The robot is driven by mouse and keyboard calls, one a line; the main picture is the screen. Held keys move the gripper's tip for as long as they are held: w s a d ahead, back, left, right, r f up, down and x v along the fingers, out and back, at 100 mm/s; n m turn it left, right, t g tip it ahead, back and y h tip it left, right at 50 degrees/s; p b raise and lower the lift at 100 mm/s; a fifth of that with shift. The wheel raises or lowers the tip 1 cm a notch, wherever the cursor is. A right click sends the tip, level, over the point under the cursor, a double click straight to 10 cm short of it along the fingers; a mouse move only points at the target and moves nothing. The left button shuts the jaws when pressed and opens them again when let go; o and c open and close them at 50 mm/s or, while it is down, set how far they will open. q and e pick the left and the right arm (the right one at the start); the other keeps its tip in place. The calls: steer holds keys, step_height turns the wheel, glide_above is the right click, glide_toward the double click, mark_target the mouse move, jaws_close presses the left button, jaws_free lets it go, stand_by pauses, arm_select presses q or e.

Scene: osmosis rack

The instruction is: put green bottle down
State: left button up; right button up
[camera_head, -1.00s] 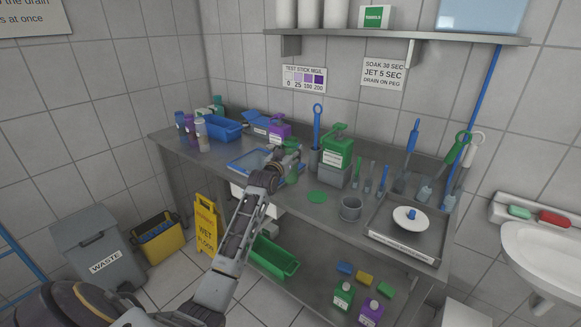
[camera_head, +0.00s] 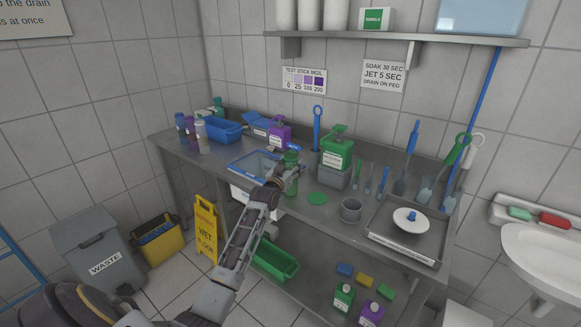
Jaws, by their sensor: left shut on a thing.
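My left gripper (camera_head: 284,184) is at the front edge of the steel bench, shut on a small green bottle (camera_head: 291,161). The bottle looks upright, with its top showing above my gripper and its lower part partly hidden by it. I cannot tell whether its base touches the bench. A flat green disc (camera_head: 317,198) lies on the bench just right of my gripper. A larger green jug (camera_head: 337,152) with a white label stands on a grey block behind and to the right. My right gripper is not in view.
A blue-rimmed tray (camera_head: 250,166) lies left of the bottle. A grey cup (camera_head: 351,210) and a metal tray (camera_head: 402,246) with a white disc are to the right. Several brushes stand along the back. A yellow wet-floor sign (camera_head: 206,230) stands before the bench.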

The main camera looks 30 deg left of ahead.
arm_select(q)
steer(key=shift+f, duration=0.15)
steer(key=o, duration=0.9)
steer(key=s, duration=0.4)
steer(key=s+d, duration=0.1)
steer(key=s, duration=0.3)
steer(key=s+d, duration=0.1)
steer(key=s, duration=0.2)
steer(key=shift+s, duration=0.4)
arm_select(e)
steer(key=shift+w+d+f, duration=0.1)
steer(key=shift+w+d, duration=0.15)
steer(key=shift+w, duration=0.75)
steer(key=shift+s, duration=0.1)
